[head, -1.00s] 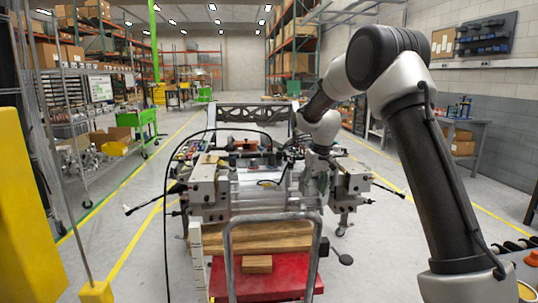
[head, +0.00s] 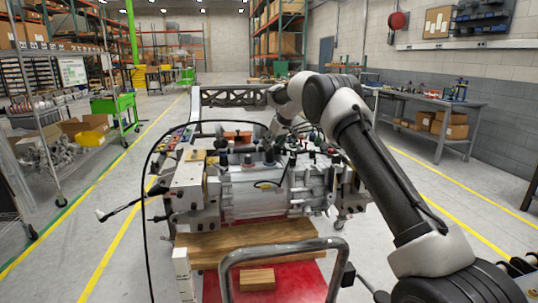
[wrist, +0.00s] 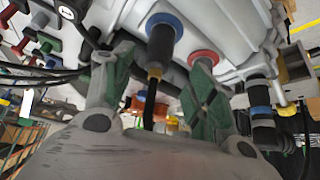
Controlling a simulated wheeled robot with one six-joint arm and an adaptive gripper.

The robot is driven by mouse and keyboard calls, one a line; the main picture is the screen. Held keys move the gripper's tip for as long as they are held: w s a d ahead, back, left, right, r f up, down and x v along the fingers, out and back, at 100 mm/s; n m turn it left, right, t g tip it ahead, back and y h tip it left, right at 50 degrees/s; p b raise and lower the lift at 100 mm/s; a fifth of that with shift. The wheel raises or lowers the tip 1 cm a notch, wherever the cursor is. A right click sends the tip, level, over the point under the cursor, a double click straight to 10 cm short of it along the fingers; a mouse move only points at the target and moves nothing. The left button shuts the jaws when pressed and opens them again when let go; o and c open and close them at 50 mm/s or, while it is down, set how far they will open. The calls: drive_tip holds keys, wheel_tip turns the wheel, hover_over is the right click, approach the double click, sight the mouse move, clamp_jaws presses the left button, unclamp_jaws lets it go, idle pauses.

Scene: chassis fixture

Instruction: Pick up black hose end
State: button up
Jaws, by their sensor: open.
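In the wrist view a black hose end (wrist: 162,45) with a blue ring at its top and a yellow band at its lower end sits against the pale metal casing. It shows between the green-padded fingers of my gripper (wrist: 161,60), which are open, one on each side. I cannot tell whether either finger touches it. A second black hose end (wrist: 263,118) with a blue band is to the right, outside the fingers. In the head view my arm reaches over the chassis fixture (head: 250,190); the fingertips and the hose end are too small to make out there.
A red ring (wrist: 203,57) on the casing is close to my right finger. A black hose (head: 150,165) arcs along the fixture's left side. A metal tube frame (head: 285,247) stands in front.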

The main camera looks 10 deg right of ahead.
sight(271, 148)
drive_tip(key=x, duration=0.7)
drive_tip(key=shift+s+d+f, duration=0.15)
drive_tip(key=shift+d+f, duration=0.05)
drive_tip(key=c, duration=1.3)
drive_tip(key=shift+o, duration=0.2)
drive_tip(key=shift+r, duration=0.1)
drive_tip(key=shift+r, duration=1.6)
drive_tip(key=shift+s+d+r, duration=0.15)
drive_tip(key=shift+s, duration=0.05)
drive_tip(key=s+d, duration=0.3)
drive_tip(key=s, duration=0.5)
drive_tip(key=s+d, duration=0.3)
drive_tip(key=s, duration=0.5)
drive_tip(key=shift+d, duration=0.3)
